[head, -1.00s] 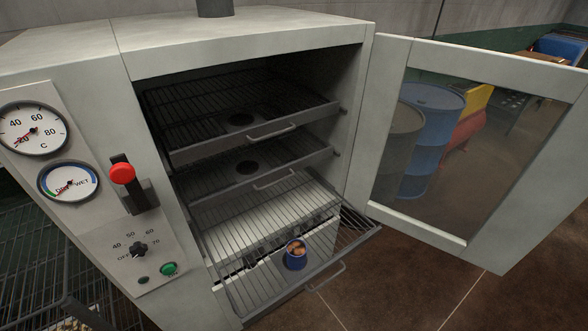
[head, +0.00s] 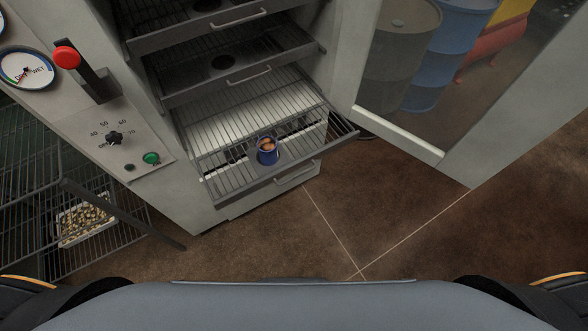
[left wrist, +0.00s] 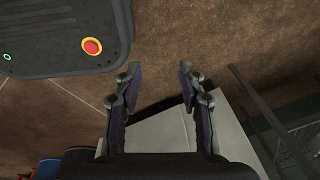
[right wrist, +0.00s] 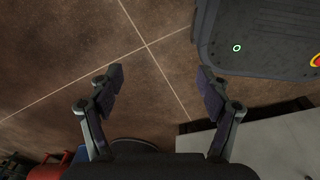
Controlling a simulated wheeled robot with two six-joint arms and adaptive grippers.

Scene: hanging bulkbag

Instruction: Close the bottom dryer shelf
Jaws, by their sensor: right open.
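The bottom dryer shelf (head: 318,153), a dark wire rack with a solid front rail, sticks out of the open dryer cabinet (head: 345,60) in the head view. Its handle (head: 297,177) is on the front. A blue cup (head: 267,156) with brownish contents stands on the shelf near its front. My left gripper (left wrist: 158,74) is open and empty in the left wrist view, above the floor and a pale panel. My right gripper (right wrist: 159,78) is open and empty above the tiled floor. Neither gripper shows in the head view.
The dryer door (head: 430,150) stands open at the right. Two upper shelves (head: 240,75) sit inside the cabinet. A wire rack (head: 60,180) with a white tray (head: 85,222) stands at the left. Barrels (head: 425,60) show through the door window. The floor (head: 350,230) before the shelf is clear.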

